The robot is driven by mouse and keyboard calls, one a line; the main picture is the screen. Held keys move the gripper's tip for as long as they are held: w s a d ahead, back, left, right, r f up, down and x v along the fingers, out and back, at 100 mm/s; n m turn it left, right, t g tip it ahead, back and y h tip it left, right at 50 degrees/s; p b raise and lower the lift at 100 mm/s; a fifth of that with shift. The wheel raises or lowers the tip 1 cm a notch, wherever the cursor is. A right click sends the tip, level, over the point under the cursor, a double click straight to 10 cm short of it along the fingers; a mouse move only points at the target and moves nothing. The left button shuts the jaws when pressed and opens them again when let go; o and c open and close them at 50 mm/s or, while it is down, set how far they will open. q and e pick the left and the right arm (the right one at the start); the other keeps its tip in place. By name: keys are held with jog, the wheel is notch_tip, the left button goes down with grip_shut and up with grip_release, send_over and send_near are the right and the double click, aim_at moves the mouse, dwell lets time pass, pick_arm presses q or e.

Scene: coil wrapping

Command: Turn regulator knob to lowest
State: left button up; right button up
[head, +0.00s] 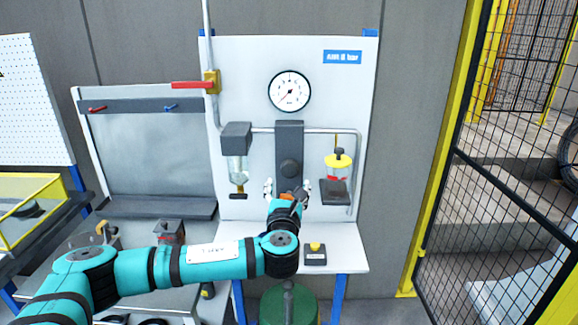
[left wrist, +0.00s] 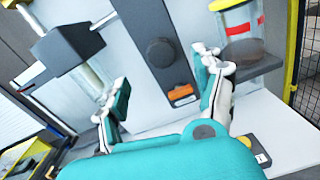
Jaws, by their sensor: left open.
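The regulator knob (head: 290,168) is a dark round knob on a dark grey vertical plate (head: 289,135) in the middle of the white panel. In the left wrist view the knob (left wrist: 161,51) shows straight ahead, with an orange part (left wrist: 181,93) below it on the plate. My left gripper (head: 287,187) is open just below the knob in the head view. In the left wrist view its two fingers (left wrist: 160,85) are spread wide, with nothing between them touching; the knob lies beyond. A round gauge (head: 290,91) is above the plate, its needle pointing lower left. My right gripper is not in view.
A clear filter bowl (head: 237,168) hangs left of the plate, and a yellow-topped lubricator (head: 338,165) stands right of it. A red-handled valve (head: 193,85) is at upper left. A mesh fence (head: 500,180) is at right.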

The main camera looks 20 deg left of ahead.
aim_at(289, 171)
pick_arm(q)
jog(key=p+x, duration=0.2)
jog(key=x, duration=0.7)
jog(key=shift+w, duration=0.15)
jog(key=shift+c, duration=0.2)
jog(key=c, duration=1.1)
jog(key=shift+c, duration=0.2)
jog(key=shift+f, duration=0.1)
